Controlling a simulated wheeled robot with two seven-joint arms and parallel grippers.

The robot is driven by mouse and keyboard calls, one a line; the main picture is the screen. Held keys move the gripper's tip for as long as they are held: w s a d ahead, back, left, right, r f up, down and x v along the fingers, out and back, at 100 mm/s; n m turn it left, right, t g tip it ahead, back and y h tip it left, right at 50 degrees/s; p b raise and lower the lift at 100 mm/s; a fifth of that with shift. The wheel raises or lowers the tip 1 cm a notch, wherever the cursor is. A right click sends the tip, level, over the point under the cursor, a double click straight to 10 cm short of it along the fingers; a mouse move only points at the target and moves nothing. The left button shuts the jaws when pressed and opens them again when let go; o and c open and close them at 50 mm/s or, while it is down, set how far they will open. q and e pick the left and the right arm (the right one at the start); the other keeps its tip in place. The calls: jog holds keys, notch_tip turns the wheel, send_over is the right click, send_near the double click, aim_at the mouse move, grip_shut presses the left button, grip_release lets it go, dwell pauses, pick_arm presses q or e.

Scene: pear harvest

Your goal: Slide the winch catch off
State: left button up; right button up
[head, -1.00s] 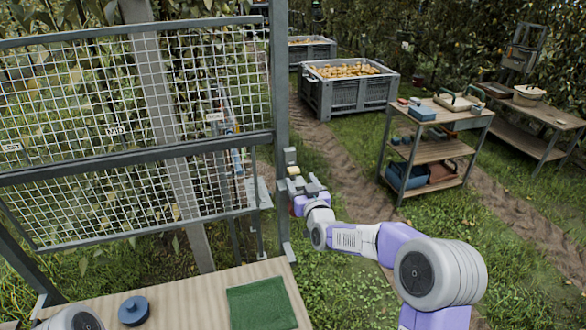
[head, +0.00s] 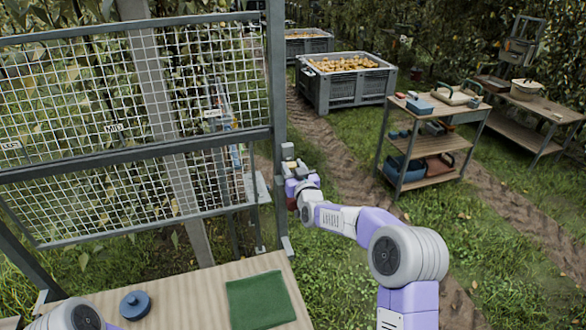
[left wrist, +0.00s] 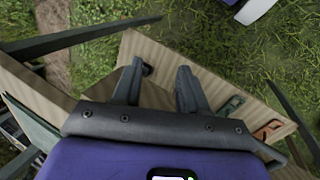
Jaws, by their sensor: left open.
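A small grey fitting (head: 288,149) sits on the upright grey post (head: 279,100) at the right end of the mesh panel, with a small pale piece just below it. It may be the winch with its catch; it is too small to tell. My right gripper (head: 295,176) is right at the post, just below this fitting. Its fingers are small and partly hidden, and I cannot tell whether they touch the pale piece or are closed. My left gripper (left wrist: 160,84) is open and empty in the left wrist view, above the wooden bench top.
The wooden bench (head: 190,290) at the front holds a blue round lidded thing (head: 135,305) and a green cloth (head: 260,300). The mesh panel (head: 130,130) blocks the left. A shelf cart (head: 430,145) and a pear crate (head: 345,88) stand beyond open grass.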

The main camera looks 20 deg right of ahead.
grip_shut()
jog(key=shift+r, duration=1.95)
jog(key=shift+o, duration=1.4)
grip_release()
jog(key=shift+o, duration=1)
jog(key=shift+f, duration=0.1)
jog(key=b, duration=0.1)
send_near(288, 150)
jog(key=shift+s+d, duration=0.1)
jog(key=shift+s, duration=1.1)
